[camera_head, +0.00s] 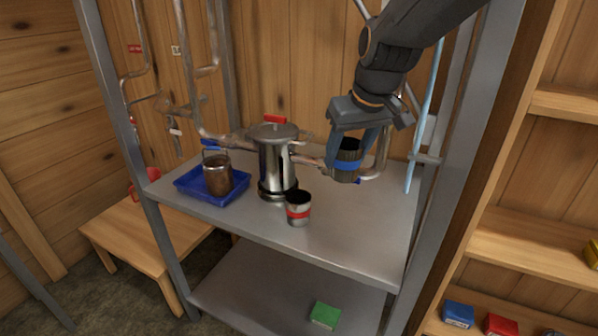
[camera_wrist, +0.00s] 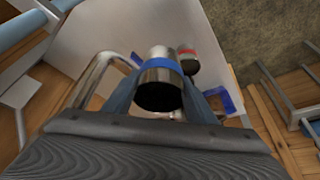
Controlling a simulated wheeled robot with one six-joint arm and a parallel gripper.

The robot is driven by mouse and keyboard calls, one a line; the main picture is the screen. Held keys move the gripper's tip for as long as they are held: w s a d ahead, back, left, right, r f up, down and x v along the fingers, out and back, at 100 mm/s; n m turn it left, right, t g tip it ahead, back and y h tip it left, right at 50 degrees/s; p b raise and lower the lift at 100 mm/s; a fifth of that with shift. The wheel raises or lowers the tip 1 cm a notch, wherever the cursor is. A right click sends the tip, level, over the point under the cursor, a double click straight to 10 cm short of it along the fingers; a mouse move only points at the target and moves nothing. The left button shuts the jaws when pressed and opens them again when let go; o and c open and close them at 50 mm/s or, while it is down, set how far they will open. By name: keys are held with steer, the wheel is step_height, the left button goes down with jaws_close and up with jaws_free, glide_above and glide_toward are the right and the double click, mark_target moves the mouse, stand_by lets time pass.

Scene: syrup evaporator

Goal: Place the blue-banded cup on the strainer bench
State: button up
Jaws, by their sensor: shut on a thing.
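The blue-banded cup (camera_head: 344,173) is a metal cup with a blue band and a dark open top. My gripper (camera_head: 351,152) reaches down from the upper right and is shut on it, one finger on each side. The cup is upright over the right part of a grey metal shelf (camera_head: 350,235); I cannot tell whether its base touches the shelf. In the wrist view the cup (camera_wrist: 160,75) sits between the fingers. A low wooden bench (camera_head: 135,238) stands at the left. I cannot tell which surface is the strainer bench.
A lidded steel pot (camera_head: 274,165) and a red-banded cup (camera_head: 298,209) stand left of my gripper. A blue tray (camera_head: 240,191) holds a brown-filled jar (camera_head: 217,176). Pipes run behind. A metal post (camera_head: 440,190) rises at right. The front right shelf is clear.

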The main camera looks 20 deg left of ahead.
steer(key=shift+w+f, duration=0.25)
steer(key=shift+d+f+p, duration=0.1)
steer(key=shift+f+p, duration=0.7)
steer(key=shift+f, duration=7.95)
steer(key=shift+w+f, duration=0.1)
steer(key=shift+f, duration=0.05)
steer(key=o, duration=1.1)
steer(key=shift+c, duration=0.2)
steer(key=shift+r, duration=0.4)
steer(key=b+v, duration=0.1)
steer(key=v, duration=1)
steer(key=shift+s+r+b, duration=0.2)
steer(key=shift+r+b, duration=0.05)
steer(key=shift+b, duration=0.1)
